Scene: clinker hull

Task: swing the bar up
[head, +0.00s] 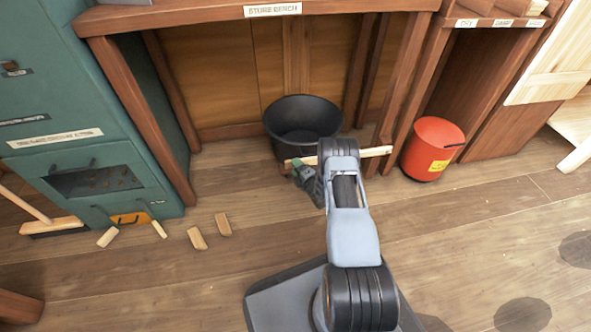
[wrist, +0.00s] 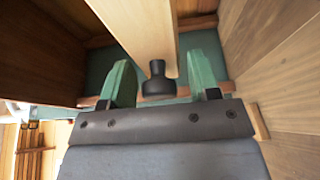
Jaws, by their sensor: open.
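The pale wooden bar (head: 376,152) lies roughly level in the head view, low in front of the store bench's right side. My arm hides its middle. In the wrist view the bar (wrist: 140,28) comes down from the top, with a black knob (wrist: 157,80) near its end. My gripper (wrist: 162,62) is open, with one green finger on each side of the knob and bar end. Gaps show on both sides, and neither finger appears to touch. In the head view my gripper (head: 298,170) is at the bar's left end, partly hidden by my arm.
A black tub (head: 300,115) stands under the store bench (head: 200,16), just behind the bar. A red bin (head: 432,150) stands close to the bar's right end. A green cabinet (head: 90,120) is at left. Several wood offcuts (head: 197,238) lie on the floor.

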